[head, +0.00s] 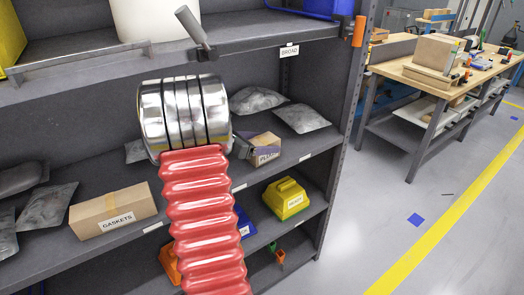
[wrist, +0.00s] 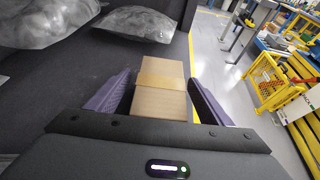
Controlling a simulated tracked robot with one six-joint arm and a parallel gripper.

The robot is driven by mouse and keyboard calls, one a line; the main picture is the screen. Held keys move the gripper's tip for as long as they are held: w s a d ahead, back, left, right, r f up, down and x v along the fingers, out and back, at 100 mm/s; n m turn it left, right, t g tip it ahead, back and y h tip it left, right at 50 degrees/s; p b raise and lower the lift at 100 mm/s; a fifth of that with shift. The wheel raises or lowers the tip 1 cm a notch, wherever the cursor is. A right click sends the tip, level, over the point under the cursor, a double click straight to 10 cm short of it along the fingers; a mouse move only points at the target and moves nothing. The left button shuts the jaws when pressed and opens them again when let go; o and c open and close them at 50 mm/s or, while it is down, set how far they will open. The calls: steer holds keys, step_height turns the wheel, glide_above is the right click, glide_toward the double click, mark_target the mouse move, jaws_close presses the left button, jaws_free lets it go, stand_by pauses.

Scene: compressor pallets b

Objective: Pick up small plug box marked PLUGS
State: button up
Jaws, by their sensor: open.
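The small cardboard plug box (head: 266,155) sits on the middle shelf in the head view. Its label is partly hidden. In the wrist view the box (wrist: 160,104), with a paler tape band, stands between the two purple fingers of my gripper (wrist: 160,80). My gripper is open. In the head view my red and chrome arm hides most of the gripper.
Grey bags (head: 302,117) lie behind the box, and a GASKETS box (head: 113,210) stands to the left on the same shelf (head: 135,172). A yellow case (head: 286,197) is on the shelf below. A shelf post (head: 345,130) rises at right; the upper shelf (head: 260,38) overhangs.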

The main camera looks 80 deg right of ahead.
steer(key=shift+c, duration=0.5)
steer(key=c, duration=1.2)
